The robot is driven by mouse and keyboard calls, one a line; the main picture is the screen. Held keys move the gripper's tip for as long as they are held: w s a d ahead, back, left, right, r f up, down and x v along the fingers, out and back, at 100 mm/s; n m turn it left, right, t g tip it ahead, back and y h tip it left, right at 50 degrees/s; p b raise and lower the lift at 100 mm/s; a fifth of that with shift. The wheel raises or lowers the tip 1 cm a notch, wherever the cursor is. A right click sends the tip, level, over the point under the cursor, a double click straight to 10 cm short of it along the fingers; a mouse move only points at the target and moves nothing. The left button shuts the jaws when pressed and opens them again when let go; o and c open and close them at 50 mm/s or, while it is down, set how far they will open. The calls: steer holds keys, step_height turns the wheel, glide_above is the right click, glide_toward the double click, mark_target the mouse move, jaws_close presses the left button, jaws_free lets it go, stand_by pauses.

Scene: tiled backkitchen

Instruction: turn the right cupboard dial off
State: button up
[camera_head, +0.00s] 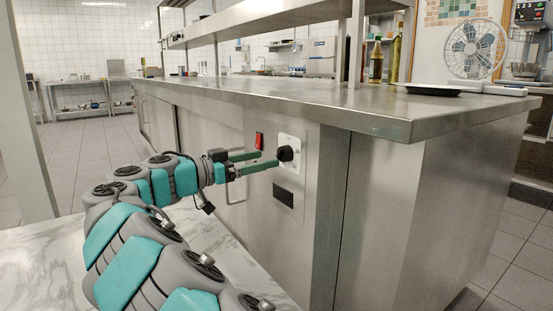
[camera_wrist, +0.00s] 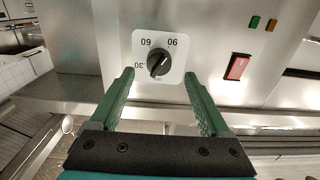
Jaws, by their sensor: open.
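The cupboard dial (camera_head: 286,153) is a black round knob on a white square plate on the steel front of the long counter. No other dial shows. In the wrist view the dial (camera_wrist: 158,62) has printed numbers around it and appears between the fingertips, slightly beyond them. I cannot tell its exact setting. My gripper (camera_head: 268,159) is open, with green fingers pointing at the dial from the left in the head view. In the wrist view my gripper (camera_wrist: 159,76) has its fingers spread wide and empty. Contact with the knob is not clear.
A red switch (camera_head: 259,140) sits left of the dial, and it also shows in the wrist view (camera_wrist: 237,66). A dark panel (camera_head: 284,195) lies below the dial. The countertop (camera_head: 270,92) overhangs above. Bottles (camera_head: 376,60) and a fan (camera_head: 475,48) stand above it.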

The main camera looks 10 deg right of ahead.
mark_target(277, 156)
steer(key=x, duration=0.4)
steer(key=shift+w+d, duration=0.1)
steer(key=shift+d, duration=0.3)
jaws_close()
